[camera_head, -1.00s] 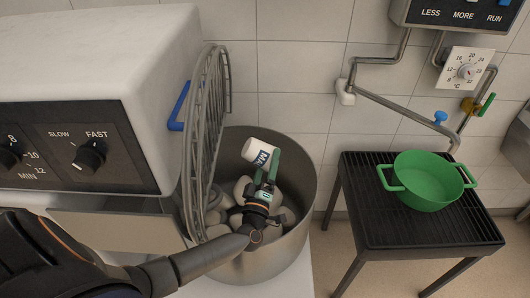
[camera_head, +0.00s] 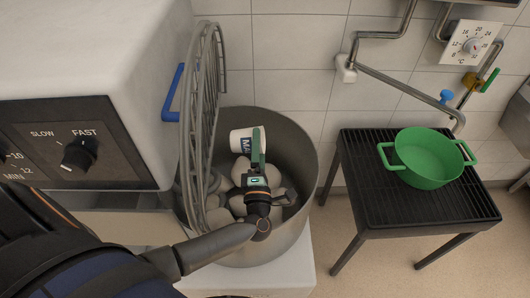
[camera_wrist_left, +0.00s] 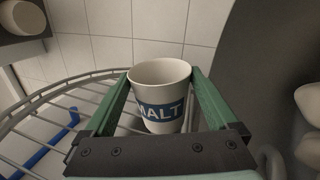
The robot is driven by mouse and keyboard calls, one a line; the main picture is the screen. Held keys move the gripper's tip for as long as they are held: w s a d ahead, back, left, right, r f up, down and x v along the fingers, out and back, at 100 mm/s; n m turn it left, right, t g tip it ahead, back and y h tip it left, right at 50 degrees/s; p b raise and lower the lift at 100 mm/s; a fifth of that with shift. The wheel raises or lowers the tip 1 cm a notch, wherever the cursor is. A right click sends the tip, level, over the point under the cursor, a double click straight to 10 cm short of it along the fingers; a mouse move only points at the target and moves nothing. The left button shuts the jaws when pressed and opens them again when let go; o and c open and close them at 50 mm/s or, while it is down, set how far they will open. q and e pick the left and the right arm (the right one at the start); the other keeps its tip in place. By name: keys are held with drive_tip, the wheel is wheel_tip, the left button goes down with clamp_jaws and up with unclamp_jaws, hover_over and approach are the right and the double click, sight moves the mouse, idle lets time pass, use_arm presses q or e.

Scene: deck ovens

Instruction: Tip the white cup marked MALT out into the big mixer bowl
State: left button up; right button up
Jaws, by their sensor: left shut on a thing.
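The white cup with a blue MALT band (camera_head: 240,141) is held over the big mixer bowl (camera_head: 300,165), near its back wall. My left gripper (camera_head: 257,143) is shut on it, with a green finger on each side. In the left wrist view the cup (camera_wrist_left: 160,98) stands between the fingers, MALT lettering readable and mouth toward the top of the picture. The visible inside looks pale, and its bottom is hidden. Pale rounded lumps (camera_head: 222,217) lie in the bowl. My right gripper is out of view.
The raised wire guard (camera_head: 207,110) stands close on the left of the cup, beside the mixer housing with its knobs (camera_head: 80,154). A green pot (camera_head: 430,160) sits on a black slatted stand (camera_head: 370,190) at the right. Wall pipes run behind.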

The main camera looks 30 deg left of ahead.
sight(252, 130)
use_arm(q)
drive_tip(key=n, duration=0.2)
drive_tip(key=n+y+b, duration=0.1)
drive_tip(key=n, duration=0.1)
drive_tip(key=n+g, duration=0.1)
drive_tip(key=n, duration=0.1)
drive_tip(key=shift+s+a+r, duration=0.2)
drive_tip(key=shift+a, duration=0.2)
drive_tip(key=n, duration=0.1)
drive_tip(key=n+g, duration=0.1)
drive_tip(key=n, duration=0.1)
drive_tip(key=r+n+y+b, duration=0.1)
drive_tip(key=n, duration=0.1)
drive_tip(key=shift+s+a+g, duration=0.2)
drive_tip(key=shift+a+g, duration=0.15)
drive_tip(key=shift+g, duration=0.05)
wheel_tip(252, 130, up, 3)
drive_tip(key=n+g, duration=0.1)
drive_tip(key=n, duration=0.4)
drive_tip(key=shift+f, duration=0.1)
drive_tip(key=shift+r+n+g+h, duration=0.4)
drive_tip(key=shift+r+n, duration=0.4)
drive_tip(key=shift+n, duration=0.6)
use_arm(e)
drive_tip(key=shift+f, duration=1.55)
